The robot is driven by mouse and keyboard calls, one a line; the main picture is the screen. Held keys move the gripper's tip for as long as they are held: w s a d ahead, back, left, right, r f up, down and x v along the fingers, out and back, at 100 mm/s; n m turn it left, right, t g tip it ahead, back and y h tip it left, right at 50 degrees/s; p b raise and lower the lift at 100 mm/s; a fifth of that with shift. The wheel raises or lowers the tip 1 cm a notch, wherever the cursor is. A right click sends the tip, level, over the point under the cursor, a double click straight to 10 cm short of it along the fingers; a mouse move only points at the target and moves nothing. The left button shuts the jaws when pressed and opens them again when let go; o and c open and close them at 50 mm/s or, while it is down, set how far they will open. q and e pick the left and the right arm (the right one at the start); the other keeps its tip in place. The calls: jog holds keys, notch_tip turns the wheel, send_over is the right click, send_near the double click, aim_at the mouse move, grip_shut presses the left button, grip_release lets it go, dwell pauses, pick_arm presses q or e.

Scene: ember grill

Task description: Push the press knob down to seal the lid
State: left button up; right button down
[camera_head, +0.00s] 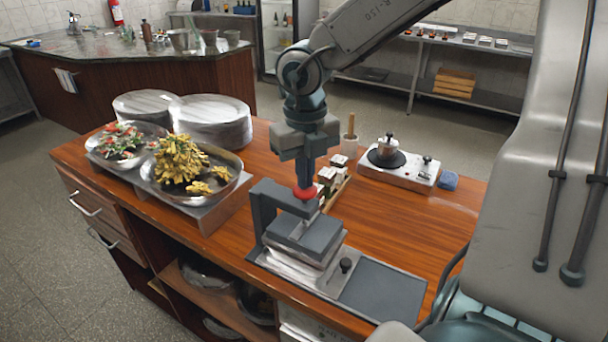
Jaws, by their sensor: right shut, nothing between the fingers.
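The press stands at the front of the wooden counter, with a dark grey arched frame (262,212) and a flat base. The red press knob (304,192) is on top of the frame. Under it a dark grey plate (305,238) lies over a pale, shiny container (290,265), whose lid I cannot make out separately. My right gripper (305,180) points straight down with shut, empty fingers directly over the red knob. It appears to touch the knob, and its fingertips are hard to make out. My left gripper is out of view.
Two metal bowls of food (243,170) and stacked round containers (212,112) stand at the counter's left. A wooden tray with small jars (335,194) is close behind my gripper.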

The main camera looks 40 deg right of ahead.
jog(key=shift+r+p, duration=0.3)
jog(key=shift+r, duration=0.55)
notch_tip(320, 180, up, 2)
jog(key=shift+r+p, duration=0.15)
jog(key=shift+p, duration=0.85)
jog(key=shift+r+p, duration=1.1)
jog(key=shift+r, duration=0.1)
